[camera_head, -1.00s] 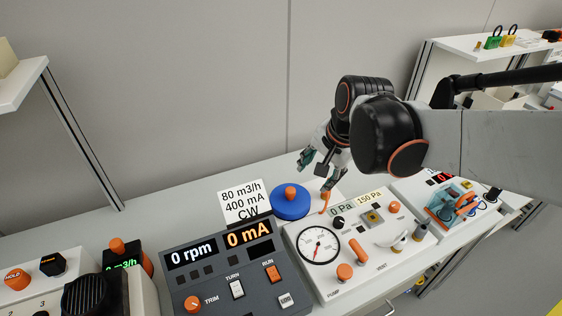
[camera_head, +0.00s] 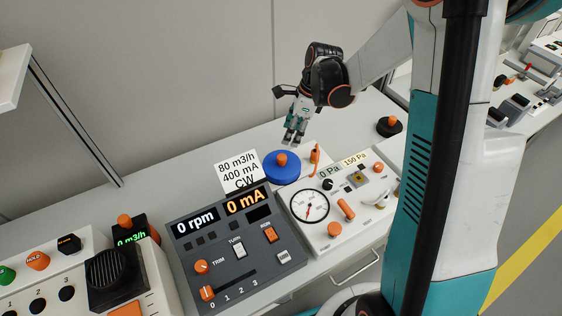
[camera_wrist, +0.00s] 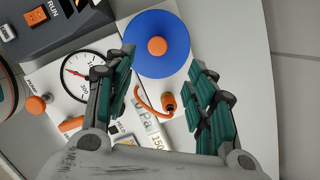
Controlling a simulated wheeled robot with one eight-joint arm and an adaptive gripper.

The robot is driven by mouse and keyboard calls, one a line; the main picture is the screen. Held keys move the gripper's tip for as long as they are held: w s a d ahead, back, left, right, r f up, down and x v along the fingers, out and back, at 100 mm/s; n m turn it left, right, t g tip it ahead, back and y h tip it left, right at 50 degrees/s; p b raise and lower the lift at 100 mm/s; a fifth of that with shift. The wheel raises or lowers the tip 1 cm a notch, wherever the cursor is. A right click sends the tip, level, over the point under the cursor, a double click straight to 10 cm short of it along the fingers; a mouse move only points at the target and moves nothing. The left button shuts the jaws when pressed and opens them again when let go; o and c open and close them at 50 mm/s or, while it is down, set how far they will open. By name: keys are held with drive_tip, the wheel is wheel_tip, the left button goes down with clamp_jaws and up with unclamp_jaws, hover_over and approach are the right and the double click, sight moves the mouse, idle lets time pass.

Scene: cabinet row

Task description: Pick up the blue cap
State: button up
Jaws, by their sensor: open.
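The blue cap (camera_head: 283,168) is a round blue disc with an orange knob on top. It sits on the counter behind the dark control panel and the white gauge panel. It also shows in the wrist view (camera_wrist: 176,58), at the top between and beyond my fingertips. My gripper (camera_head: 291,138) is open and empty, pointing down just above and behind the cap, apart from it. In the wrist view my gripper (camera_wrist: 165,75) has its two green-padded fingers spread wide. An orange cord with a plug (camera_wrist: 168,103) lies between the fingers, close to the cap.
A white sign (camera_head: 238,175) stands left of the cap. The dark panel (camera_head: 235,245) with displays and the white gauge panel (camera_head: 345,205) are in front. A black base with an orange knob (camera_head: 389,126) stands at right. The counter behind the cap is clear.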

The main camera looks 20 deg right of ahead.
sight(282, 157)
drive_tip(key=b+x, duration=0.2)
drive_tip(key=x, duration=0.5)
drive_tip(key=shift+f, duration=0.3)
drive_tip(key=shift+b+x, duration=1.05)
drive_tip(key=shift+x, duration=1.6)
drive_tip(key=shift+s+d, duration=0.1)
drive_tip(key=shift+s, duration=0.15)
drive_tip(key=shift+c, duration=0.5)
clamp_jaws()
